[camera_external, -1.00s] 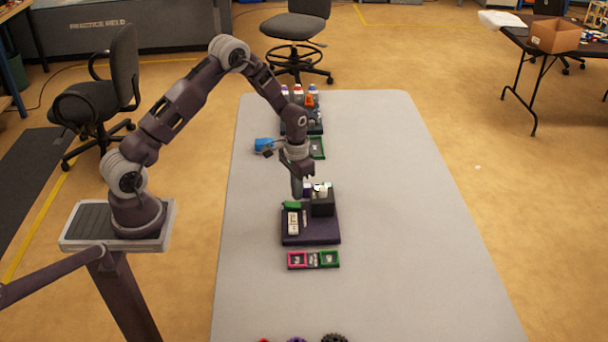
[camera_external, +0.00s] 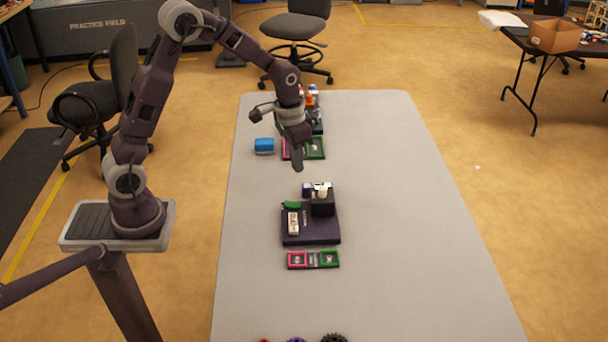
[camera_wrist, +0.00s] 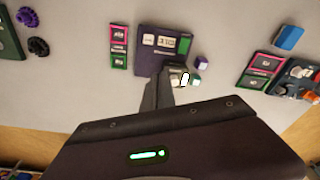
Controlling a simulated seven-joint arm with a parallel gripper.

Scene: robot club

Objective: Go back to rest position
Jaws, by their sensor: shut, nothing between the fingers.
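My gripper (camera_external: 297,160) is shut and empty. In the external view it hangs above the grey table (camera_external: 390,200), fingers pointing down, clear of the things below it. In the wrist view its closed fingers (camera_wrist: 160,90) show in the middle, over the near side of the purple base plate (camera_wrist: 148,62). That plate also shows in the external view (camera_external: 312,239), carrying a black block (camera_external: 323,206), a white piece (camera_external: 293,222) and a green piece. My arm is bent upward at the elbow.
A pink and green tray (camera_external: 313,259) lies in front of the plate. Another tray (camera_external: 312,148), a blue block (camera_external: 264,145) and several bottles stand farther back. Dark gears (camera_external: 334,338) lie at the front edge. The table's right side is clear.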

